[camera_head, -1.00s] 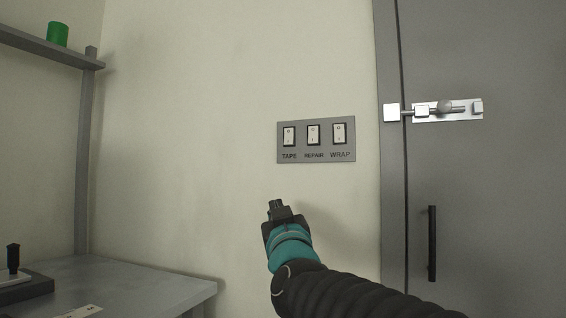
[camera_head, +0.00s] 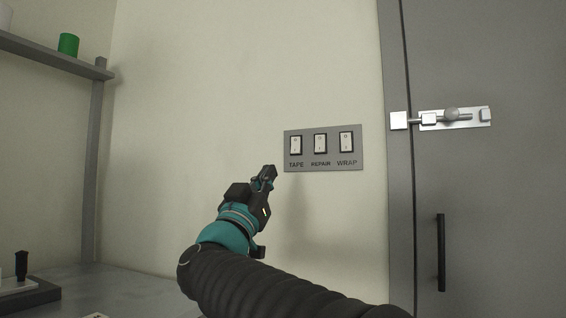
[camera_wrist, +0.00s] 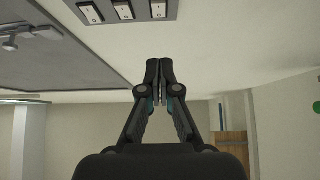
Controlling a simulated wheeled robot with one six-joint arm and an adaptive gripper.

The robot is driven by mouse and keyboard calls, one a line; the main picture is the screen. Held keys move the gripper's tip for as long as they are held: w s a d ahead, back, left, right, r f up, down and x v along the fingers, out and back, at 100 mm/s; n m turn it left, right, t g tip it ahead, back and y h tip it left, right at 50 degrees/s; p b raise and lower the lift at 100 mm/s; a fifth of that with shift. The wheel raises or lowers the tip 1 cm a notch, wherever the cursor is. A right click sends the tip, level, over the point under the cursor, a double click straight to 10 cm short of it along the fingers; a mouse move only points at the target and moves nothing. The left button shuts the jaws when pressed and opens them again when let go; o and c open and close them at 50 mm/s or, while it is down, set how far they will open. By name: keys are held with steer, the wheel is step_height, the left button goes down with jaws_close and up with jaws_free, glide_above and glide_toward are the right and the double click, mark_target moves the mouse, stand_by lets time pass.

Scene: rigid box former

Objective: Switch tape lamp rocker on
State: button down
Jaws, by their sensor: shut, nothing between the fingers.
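A grey switch panel (camera_head: 322,163) is on the wall, with three white rockers in black frames. The tape rocker (camera_head: 296,146) is the leftmost, above the label TAPE; the repair rocker (camera_head: 320,144) and wrap rocker (camera_head: 346,143) are to its right. My gripper (camera_head: 269,171) is shut and empty, left of and slightly below the tape rocker in the head view. In the wrist view my fingertips (camera_wrist: 159,62) are together, and the panel (camera_wrist: 130,20) is at the top edge, apart from them. There the tape rocker (camera_wrist: 159,9) appears rightmost.
A grey door (camera_head: 480,190) with a metal slide bolt (camera_head: 455,118) and black handle (camera_head: 441,252) stands right of the panel. A shelf (camera_head: 55,57) with a green cylinder (camera_head: 68,44) and a grey table (camera_head: 130,293) are at left. The wall around the panel is clear.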

mark_target(295, 148)
steer(key=x, duration=0.3)
steer(key=f+p+x, duration=0.1)
steer(key=x, duration=0.3)
steer(key=w+p+x, duration=0.1)
steer(key=x, duration=0.3)
steer(key=shift+w+d, duration=0.2)
steer(key=shift+w+d+f, duration=0.15)
steer(key=shift+w+d, duration=0.1)
steer(key=shift+w, duration=0.45)
steer(key=shift+d, duration=0.1)
